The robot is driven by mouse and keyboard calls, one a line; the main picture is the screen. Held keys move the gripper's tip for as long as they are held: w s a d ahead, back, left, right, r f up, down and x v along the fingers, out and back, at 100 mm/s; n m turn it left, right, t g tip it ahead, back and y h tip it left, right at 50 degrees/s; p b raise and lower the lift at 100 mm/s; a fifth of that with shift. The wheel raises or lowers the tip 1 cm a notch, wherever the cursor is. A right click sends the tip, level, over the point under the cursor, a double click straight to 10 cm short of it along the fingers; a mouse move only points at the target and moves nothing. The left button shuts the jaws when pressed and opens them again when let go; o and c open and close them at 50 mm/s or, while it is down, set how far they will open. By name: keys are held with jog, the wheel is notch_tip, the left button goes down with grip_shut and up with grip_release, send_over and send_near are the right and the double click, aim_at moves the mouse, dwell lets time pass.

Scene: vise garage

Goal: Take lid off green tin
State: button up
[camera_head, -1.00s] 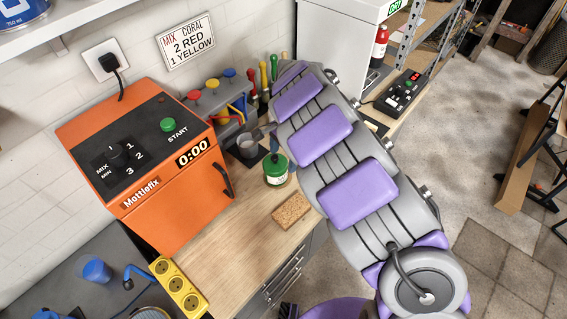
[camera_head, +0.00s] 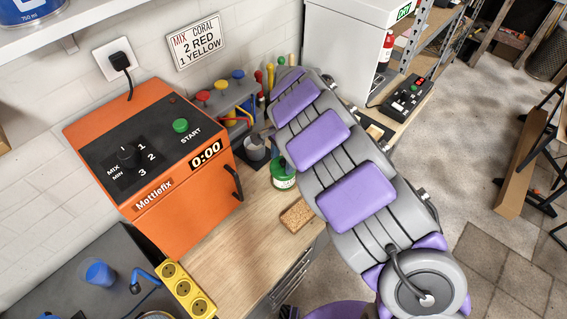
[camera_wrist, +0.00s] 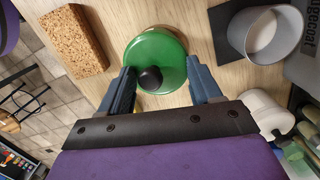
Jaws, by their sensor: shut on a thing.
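The green tin (camera_head: 283,181) stands on the wooden worktop, partly hidden behind my arm in the head view. Its green lid (camera_wrist: 157,50) has a black knob and shows from above in the wrist view, covering most of the tin below. My gripper (camera_wrist: 158,78) is shut on the lid, with one blue-grey finger against each side of its rim. The knob sits between the fingers. I cannot tell whether the lid is raised from the tin.
A cork block (camera_head: 297,215) lies in front of the tin. A grey cup (camera_wrist: 274,35) on a dark mat stands close beside it. The orange mixer (camera_head: 155,165) is to the left in the head view. Bare worktop (camera_head: 235,245) lies between mixer and cork.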

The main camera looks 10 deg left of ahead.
aim_at(285, 160)
jog(key=shift+s+a+f, duration=0.15)
jog(key=shift+a+f, duration=0.05)
jog(key=shift+d+r, duration=0.35)
jog(key=shift+r, duration=0.05)
jog(key=shift+s+d+r+p, duration=0.15)
jog(key=shift+r+p, duration=0.15)
jog(key=shift+r, duration=0.45)
jog(key=shift+w+d+r+p, duration=0.15)
jog(key=shift+r+p, duration=0.1)
jog(key=shift+r, duration=0.5)
jog(key=c, duration=0.4)
jog(key=shift+o, duration=0.2)
jog(key=s+d+r+p, duration=0.1)
jog(key=s+d, duration=0.9)
jog(key=shift+s+d+r, duration=0.2)
jog(key=shift+s+d, duration=0.15)
jog(key=shift+s, duration=0.05)
